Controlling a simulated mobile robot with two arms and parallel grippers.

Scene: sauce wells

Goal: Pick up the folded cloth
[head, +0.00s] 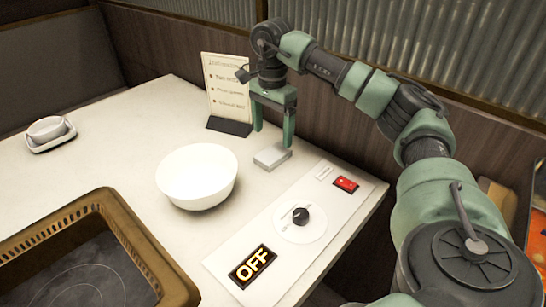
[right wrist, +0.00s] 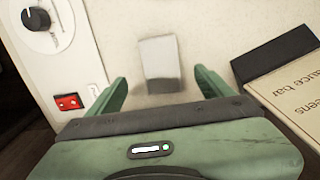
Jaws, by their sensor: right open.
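The folded cloth (head: 272,156) looks like a small pale block with a flat top. It lies on the white table near the back edge, right of the white bowl. My right gripper (head: 273,138) is open above it, pointing down, with one finger to each side. In the right wrist view the cloth (right wrist: 159,60) sits between and just beyond the open fingertips of my right gripper (right wrist: 161,78). The fingers do not appear to touch it. My left gripper is not in view.
A menu card (head: 228,92) on a dark base stands just behind-left of the gripper. A white bowl (head: 197,175) is left of the cloth. A control panel (head: 300,225) with knob and red switch (head: 346,184) lies in front. A brown-framed grill (head: 130,240) and small white dish (head: 50,143) are left.

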